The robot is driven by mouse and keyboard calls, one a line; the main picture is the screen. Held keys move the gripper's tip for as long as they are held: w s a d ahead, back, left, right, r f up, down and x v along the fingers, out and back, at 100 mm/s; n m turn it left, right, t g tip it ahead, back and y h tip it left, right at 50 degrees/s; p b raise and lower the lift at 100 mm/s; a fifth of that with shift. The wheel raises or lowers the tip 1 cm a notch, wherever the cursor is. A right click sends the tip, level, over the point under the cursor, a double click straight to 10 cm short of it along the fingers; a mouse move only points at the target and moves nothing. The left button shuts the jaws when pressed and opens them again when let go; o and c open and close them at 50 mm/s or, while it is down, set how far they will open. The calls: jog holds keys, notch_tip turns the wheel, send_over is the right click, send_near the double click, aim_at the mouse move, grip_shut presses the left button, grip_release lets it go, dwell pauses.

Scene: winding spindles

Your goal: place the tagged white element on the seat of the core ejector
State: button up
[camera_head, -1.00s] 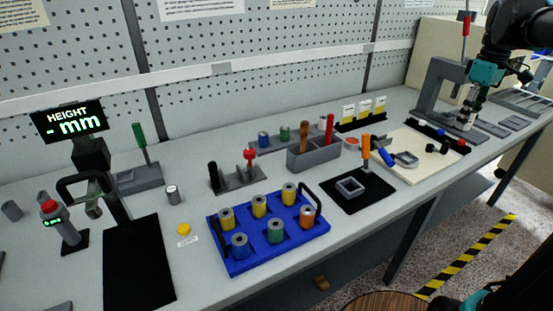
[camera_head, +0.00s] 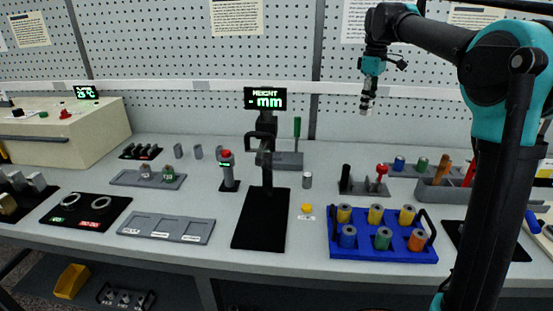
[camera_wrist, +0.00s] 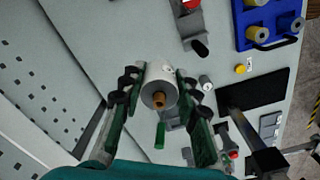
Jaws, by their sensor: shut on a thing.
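My gripper (camera_head: 366,92) is raised in front of the pegboard, well above the bench, in the head view. In the wrist view my gripper (camera_wrist: 162,86) has its two fingers closed on the sides of a white cylindrical element (camera_wrist: 161,76) with a brown core end. A small dark mark shows on its side; I cannot read a tag.
The height gauge (camera_head: 265,100) stands on a black base. Right of it are a small grey cylinder (camera_head: 307,180), a yellow button (camera_head: 307,208), a black-and-red-knobbed stand (camera_head: 365,187) and a blue tray (camera_head: 382,250) of spools. A grey three-slot tray (camera_head: 167,227) lies left.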

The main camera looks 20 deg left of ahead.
jog(key=w+a+n, duration=0.1)
jog(key=a+n, duration=0.1)
jog(key=a, duration=1.5)
jog(key=n, duration=0.2)
send_over(276, 157)
jog(key=f, duration=0.1)
notch_tip(276, 157, down, 20)
jog(key=shift+w+a+r, duration=0.1)
jog(key=shift+f, duration=0.2)
jog(key=o, duration=1.2)
jog(key=shift+c, duration=0.2)
jog(key=shift+r, duration=0.15)
notch_tip(276, 157, up, 12)
